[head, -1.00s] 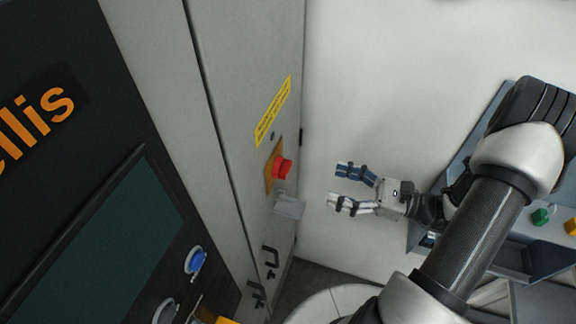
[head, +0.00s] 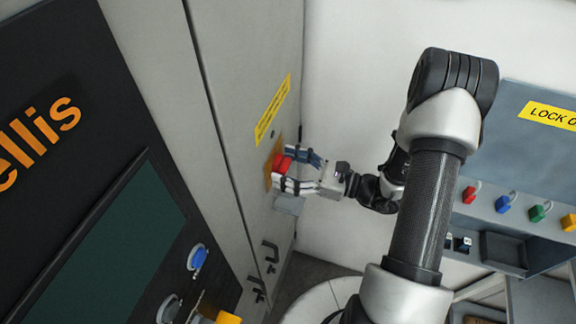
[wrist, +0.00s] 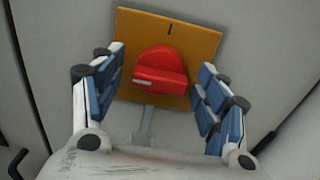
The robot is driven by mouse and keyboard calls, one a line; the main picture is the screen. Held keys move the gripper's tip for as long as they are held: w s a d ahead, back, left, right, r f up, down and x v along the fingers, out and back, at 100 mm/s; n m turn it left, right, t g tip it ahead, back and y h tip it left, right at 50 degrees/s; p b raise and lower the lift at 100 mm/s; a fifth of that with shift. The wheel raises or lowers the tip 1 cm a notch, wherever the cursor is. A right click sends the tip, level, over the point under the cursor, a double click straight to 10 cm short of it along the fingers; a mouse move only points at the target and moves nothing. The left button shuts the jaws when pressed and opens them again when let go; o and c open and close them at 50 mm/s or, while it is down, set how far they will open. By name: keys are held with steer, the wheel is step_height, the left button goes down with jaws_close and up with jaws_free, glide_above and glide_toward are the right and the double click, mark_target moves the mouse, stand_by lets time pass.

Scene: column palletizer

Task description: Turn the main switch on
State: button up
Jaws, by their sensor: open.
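The main switch is a red rotary knob (wrist: 160,72) on a yellow-orange square plate (wrist: 185,38) on the grey cabinet door. A short black mark stands above the knob on the plate, and the knob's grip bar lies roughly level in the wrist view. My gripper (wrist: 160,85) is open with one finger on each side of the knob, apart from it in the wrist view. In the head view my gripper (head: 292,170) reaches the door, and its fingers partly hide the knob (head: 282,163) and plate (head: 268,178).
A grey tab (head: 288,205) hangs below the switch plate. A yellow label (head: 272,108) is above it, and black handles (head: 268,257) are lower on the door. A lockout station (head: 530,150) with coloured padlocks (head: 503,203) is at right. A dark control panel (head: 110,240) is at left.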

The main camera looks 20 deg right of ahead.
steer(key=shift+c, duration=0.3)
steer(key=c, duration=1.1)
steer(key=shift+o, duration=0.2)
steer(key=shift+m, duration=0.3)
steer(key=m+p, duration=0.2)
steer(key=m, duration=0.1)
steer(key=shift+r+m, duration=0.1)
steer(key=shift+m, duration=0.2)
steer(key=m+p, duration=0.2)
steer(key=m, duration=0.2)
steer(key=m+p, duration=0.1)
steer(key=m, duration=0.4)
steer(key=shift+p, duration=0.3)
steer(key=shift+m+p, duration=0.65)
steer(key=shift+m, duration=1.65)
